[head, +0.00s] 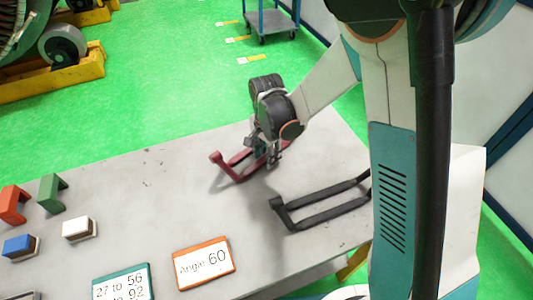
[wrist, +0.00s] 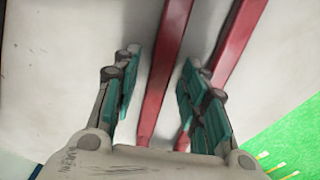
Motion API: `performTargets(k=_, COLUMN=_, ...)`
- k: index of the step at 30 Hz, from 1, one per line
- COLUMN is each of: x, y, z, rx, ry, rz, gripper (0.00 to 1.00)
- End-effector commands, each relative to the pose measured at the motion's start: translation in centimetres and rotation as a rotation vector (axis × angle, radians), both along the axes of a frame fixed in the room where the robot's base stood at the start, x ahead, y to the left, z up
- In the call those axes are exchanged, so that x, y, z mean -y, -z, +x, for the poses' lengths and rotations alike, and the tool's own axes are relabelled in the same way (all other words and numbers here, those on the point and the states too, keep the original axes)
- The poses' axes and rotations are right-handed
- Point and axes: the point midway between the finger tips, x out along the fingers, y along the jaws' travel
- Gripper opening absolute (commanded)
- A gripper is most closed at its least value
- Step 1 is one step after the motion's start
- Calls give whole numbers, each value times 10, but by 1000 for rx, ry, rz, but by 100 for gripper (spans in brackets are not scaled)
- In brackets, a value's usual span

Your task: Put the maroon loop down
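The maroon loop (head: 233,169) is at the back middle of the grey table, lying on it or very close above it; a shadow shows beside its left end. My gripper (head: 265,155) is over the loop's right part and hides some of it. In the wrist view my gripper (wrist: 161,82) is open, its two teal-padded fingers apart. One long bar of the maroon loop (wrist: 166,62) runs between the fingers with space on both sides. The other bar passes behind the right finger. The loop's ends are out of the wrist view.
A black loop (head: 325,215) lies on the table (head: 150,180) in front of my gripper. Red (head: 13,203), green (head: 51,191), blue (head: 18,246) and white blocks (head: 79,228) are at the left. The table's back left is clear.

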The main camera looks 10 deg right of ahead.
Motion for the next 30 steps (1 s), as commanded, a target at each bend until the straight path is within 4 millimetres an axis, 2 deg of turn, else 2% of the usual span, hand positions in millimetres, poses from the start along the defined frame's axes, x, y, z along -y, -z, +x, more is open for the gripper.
performTargets(k=4, x=0, y=-4, z=0, rx=0, ry=0, rz=0, gripper=40)
performTargets(k=7, x=0, y=-17, z=0, rx=0, ry=0, rz=0, gripper=40)
performTargets(k=15, x=0, y=-74, z=0, rx=0, ry=0, rz=0, gripper=40)
performTargets(k=21, x=0, y=-107, z=0, rx=0, ry=0, rz=0, gripper=40)
performTargets(k=25, x=0, y=-119, z=0, rx=0, ry=0, rz=0, gripper=40)
performTargets(k=30, x=0, y=-124, z=0, rx=0, ry=0, rz=0, gripper=40)
